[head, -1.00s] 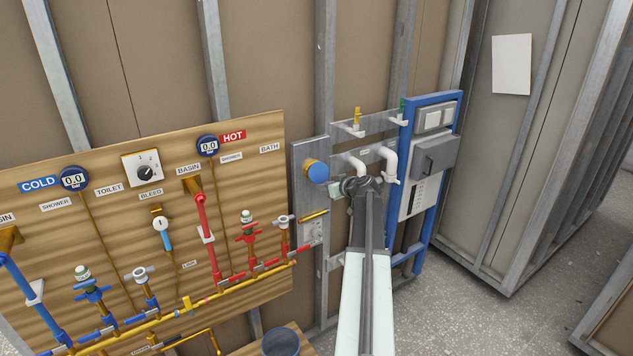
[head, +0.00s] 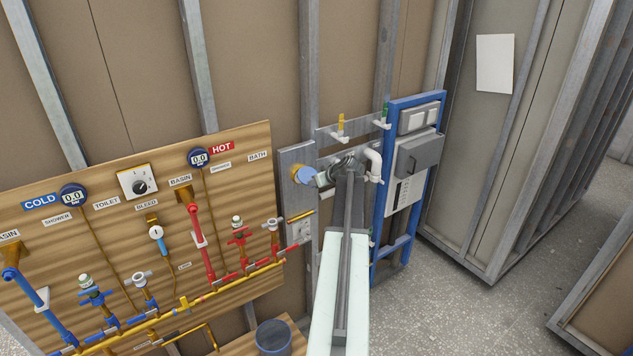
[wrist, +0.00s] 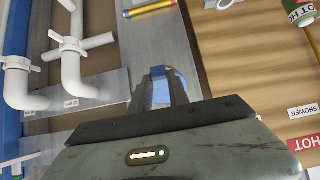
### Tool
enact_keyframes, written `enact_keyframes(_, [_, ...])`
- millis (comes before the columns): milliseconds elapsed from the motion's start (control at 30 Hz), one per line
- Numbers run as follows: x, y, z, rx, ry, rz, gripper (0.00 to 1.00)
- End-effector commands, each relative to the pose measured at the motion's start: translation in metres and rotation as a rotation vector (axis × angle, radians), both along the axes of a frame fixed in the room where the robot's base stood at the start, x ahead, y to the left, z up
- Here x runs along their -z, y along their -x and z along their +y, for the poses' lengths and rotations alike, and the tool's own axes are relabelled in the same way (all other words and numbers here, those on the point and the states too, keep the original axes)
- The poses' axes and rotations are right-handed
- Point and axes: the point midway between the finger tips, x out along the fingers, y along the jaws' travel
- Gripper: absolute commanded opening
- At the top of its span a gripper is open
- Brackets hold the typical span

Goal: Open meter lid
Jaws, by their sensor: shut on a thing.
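The water meter has a brass-yellow body (head: 295,172) and a blue lid (head: 306,177), on a grey metal plate on the wall. My gripper (head: 325,178) reaches it from the right, with its fingers at the lid. In the wrist view my gripper (wrist: 163,80) is shut on the lid, and a pale blue part (wrist: 162,92) shows between the two dark fingers. A darker blue edge and a little yellow show just beyond the fingertips. The fingers hide much of the meter, so I cannot tell how far the lid is tilted.
A white bent pipe (head: 374,163) stands close right of my gripper, beside a blue frame (head: 380,220). The wooden board (head: 110,240) with red and blue valves is to the left. A dark bucket (head: 273,338) stands below. Open floor lies at the right.

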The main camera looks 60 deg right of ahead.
Motion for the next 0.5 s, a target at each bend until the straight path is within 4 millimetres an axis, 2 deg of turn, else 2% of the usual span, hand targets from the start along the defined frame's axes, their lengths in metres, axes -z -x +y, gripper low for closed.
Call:
enact_keyframes(33, [-0.012,-0.001,0.0,0.002,-0.001,-0.008,0.0])
enact_keyframes(500, [-0.056,-0.003,-0.004,0.004,0.001,-0.007,0.0])
